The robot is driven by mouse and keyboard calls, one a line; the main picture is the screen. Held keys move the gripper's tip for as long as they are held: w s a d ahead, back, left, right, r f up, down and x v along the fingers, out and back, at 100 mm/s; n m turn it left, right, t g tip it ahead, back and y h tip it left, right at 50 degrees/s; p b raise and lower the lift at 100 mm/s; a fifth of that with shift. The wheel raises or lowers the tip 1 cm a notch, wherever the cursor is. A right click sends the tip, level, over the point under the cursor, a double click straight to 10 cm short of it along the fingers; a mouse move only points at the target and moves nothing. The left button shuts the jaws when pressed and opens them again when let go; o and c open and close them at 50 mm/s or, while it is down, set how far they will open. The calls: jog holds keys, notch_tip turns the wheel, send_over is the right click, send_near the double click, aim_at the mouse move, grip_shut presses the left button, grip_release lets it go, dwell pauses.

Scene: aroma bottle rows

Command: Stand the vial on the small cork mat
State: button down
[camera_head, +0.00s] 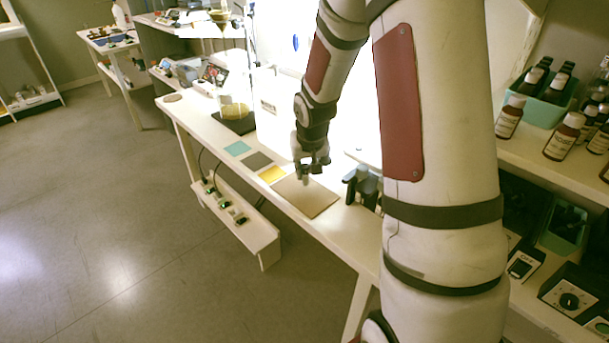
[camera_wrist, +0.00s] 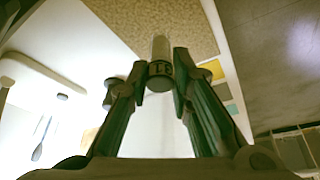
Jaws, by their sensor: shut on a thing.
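My gripper (camera_head: 312,163) points down over the tan cork mat (camera_head: 318,203) near the table's front edge. In the wrist view its two fingers (camera_wrist: 161,82) are shut on the vial (camera_wrist: 160,70), a small clear tube with a dark marked band and a grey end. The speckled cork mat (camera_wrist: 120,20) lies beyond the vial. The vial looks about upright, at the mat's back-left part in the head view. I cannot tell whether its lower end touches the mat. In the head view the fingers hide most of the vial.
Yellow (camera_head: 272,174), dark (camera_head: 257,161) and teal (camera_head: 238,148) squares lie left of the mat. A dark stand-like object (camera_head: 362,186) is close on its right. A round tan disc (camera_head: 173,98) lies at the table's far end. Brown bottles (camera_head: 509,117) stand on the right shelf.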

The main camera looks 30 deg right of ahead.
aim_at(305, 172)
jog(key=shift+w+d+f, duration=0.1)
jog(key=shift+w+d, duration=0.15)
jog(key=shift+w, duration=0.35)
jog(key=shift+f+b, duration=0.35)
jog(key=shift+f, duration=1.35)
jog(key=shift+f, duration=0.15)
jog(key=c, duration=1.4)
grip_release()
jog(key=shift+c, duration=0.2)
